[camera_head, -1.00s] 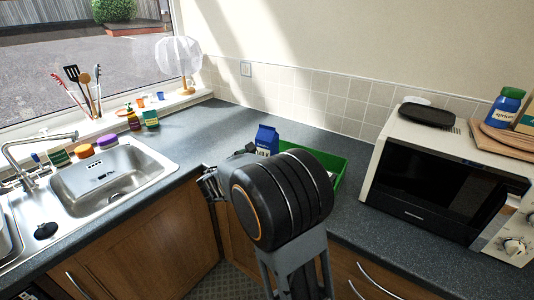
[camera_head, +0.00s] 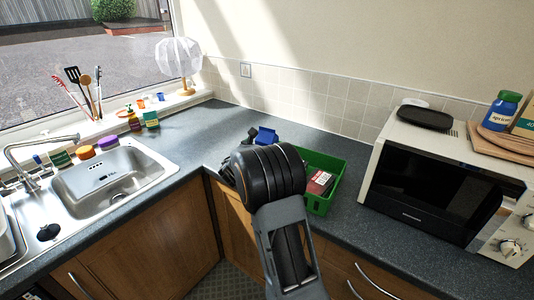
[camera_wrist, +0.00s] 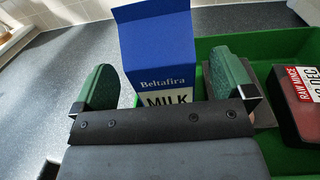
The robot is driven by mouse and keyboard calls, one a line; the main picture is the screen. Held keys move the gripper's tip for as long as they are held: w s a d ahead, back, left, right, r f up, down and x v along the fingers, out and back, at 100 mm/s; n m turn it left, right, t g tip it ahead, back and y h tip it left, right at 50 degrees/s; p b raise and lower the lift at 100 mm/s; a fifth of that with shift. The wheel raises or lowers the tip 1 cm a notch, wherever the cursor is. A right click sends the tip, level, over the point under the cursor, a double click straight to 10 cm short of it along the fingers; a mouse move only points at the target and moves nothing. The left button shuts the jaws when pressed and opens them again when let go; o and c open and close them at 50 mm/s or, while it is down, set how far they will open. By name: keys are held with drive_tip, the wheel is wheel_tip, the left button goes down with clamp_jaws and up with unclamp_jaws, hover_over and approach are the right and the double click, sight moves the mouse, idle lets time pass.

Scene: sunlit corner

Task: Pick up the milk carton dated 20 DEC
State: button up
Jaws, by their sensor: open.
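A blue and white milk carton (camera_wrist: 160,50) marked "Beltafira MILK" stands upright in the wrist view. Its lower part, where a date could be, is hidden behind my gripper (camera_wrist: 165,68), so I cannot read one. My gripper is open, with one green finger pad on each side of the carton; I cannot tell whether either touches it. In the head view only the blue top of the carton (camera_head: 266,135) shows above my arm, at the left end of the green crate.
The green crate (camera_head: 339,178) holds a dark pack of raw mince (camera_head: 319,184), whose label ends in "DEC" in the wrist view (camera_wrist: 300,95). A microwave (camera_head: 430,180) stands to the right. The counter toward the sink (camera_head: 110,180) is clear.

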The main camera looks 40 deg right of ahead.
sight(267, 139)
drive_tip(key=shift+p+x, duration=0.6)
drive_tip(key=shift+x, duration=1.7)
drive_tip(key=shift+r, duration=0.1)
drive_tip(key=c, duration=1.8)
drive_tip(key=shift+r, duration=0.1)
